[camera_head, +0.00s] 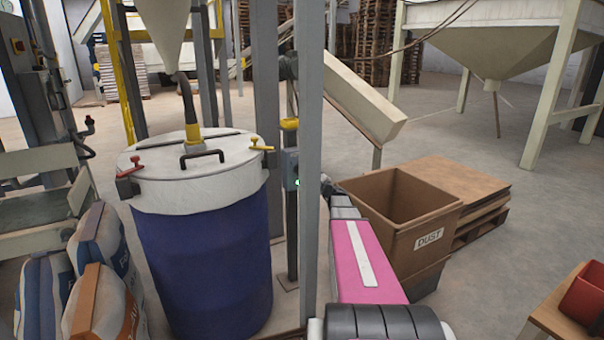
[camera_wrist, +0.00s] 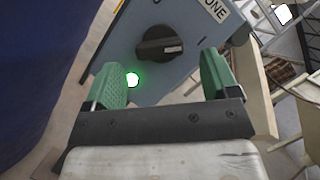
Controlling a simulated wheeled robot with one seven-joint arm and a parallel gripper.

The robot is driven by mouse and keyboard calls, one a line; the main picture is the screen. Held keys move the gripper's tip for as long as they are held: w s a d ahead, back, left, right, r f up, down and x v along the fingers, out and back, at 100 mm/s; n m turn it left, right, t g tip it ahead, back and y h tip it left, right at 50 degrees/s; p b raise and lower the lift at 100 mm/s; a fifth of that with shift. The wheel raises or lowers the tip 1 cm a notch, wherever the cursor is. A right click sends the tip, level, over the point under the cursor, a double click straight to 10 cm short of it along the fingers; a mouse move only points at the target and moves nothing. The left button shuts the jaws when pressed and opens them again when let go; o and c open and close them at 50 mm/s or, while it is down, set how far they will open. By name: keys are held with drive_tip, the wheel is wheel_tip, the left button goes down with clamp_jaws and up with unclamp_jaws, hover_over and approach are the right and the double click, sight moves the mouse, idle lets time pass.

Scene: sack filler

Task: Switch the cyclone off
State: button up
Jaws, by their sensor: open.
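In the wrist view a blue-grey switch box (camera_wrist: 195,68) fills the upper middle. It carries a black rotary knob (camera_wrist: 158,45) with a pale mark toward the right of the picture. A label (camera_wrist: 214,10) ending in "ONE" is cut off at the top. A green lamp (camera_wrist: 132,79) glows below and left of the knob. My gripper (camera_wrist: 160,62) is open and empty, its green fingers either side of the knob, apart from it. In the head view the box (camera_head: 291,166) is on a post, partly hidden by a nearer grey upright; the knob cannot be made out.
A blue drum (camera_head: 205,255) with a pale lid (camera_head: 195,157) stands left of the box. A grey upright (camera_head: 308,120) stands close in front of it. A cardboard "DUST" box (camera_head: 428,238) stands right of my arm. Filled sacks (camera_head: 103,250) stand at the left.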

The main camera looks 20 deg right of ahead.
drive_tip(key=shift+x, duration=1.9)
drive_tip(key=shift+c, duration=0.3)
drive_tip(key=c, duration=0.9)
drive_tip(key=shift+o, duration=0.2)
